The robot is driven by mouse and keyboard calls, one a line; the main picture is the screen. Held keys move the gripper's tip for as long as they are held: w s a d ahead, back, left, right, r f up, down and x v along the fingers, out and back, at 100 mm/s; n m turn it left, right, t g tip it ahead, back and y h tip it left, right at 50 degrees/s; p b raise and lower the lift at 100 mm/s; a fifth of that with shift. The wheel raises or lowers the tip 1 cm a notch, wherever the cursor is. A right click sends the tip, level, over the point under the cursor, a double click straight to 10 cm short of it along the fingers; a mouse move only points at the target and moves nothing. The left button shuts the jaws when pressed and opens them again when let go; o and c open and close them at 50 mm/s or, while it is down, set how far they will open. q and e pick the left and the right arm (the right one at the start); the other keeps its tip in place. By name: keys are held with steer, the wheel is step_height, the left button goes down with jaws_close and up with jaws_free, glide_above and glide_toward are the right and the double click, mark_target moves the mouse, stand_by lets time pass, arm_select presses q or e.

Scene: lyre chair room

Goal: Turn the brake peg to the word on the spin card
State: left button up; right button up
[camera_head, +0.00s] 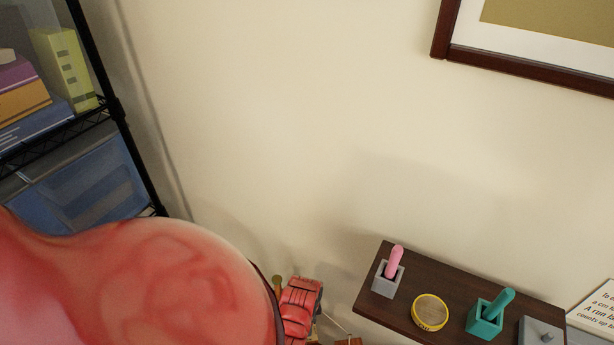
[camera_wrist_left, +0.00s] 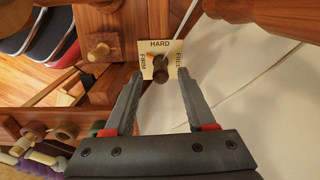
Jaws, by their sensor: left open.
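The brake peg (camera_wrist_left: 161,72) is a short dark brown knob in front of a small cream plate (camera_wrist_left: 172,48) in the left wrist view. The plate reads HARD at the top and FIRM on the left; the right word is small, possibly FULL. My left gripper (camera_wrist_left: 159,76) is open, its fingertips on either side of the peg, apparently apart from it. Which word the peg points to is unclear. A white printed card (camera_head: 600,305) lies at the right edge of the head view, cut off; I cannot tell if it is the spin card. My right gripper is in neither view.
A dark wooden shelf (camera_head: 447,286) holds a grey holder (camera_head: 386,284) with a pink peg, a yellow tin (camera_head: 430,312) and a teal holder (camera_head: 484,325). A large pink-red rounded form (camera_head: 150,285) blocks the lower left. Wooden parts (camera_wrist_left: 95,20) surround the plate.

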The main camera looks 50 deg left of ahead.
arm_select(q)
steer(key=shift+w+a+f, duration=0.1)
steer(key=shift+f, duration=1.35)
steer(key=shift+c, duration=0.3)
jaws_close()
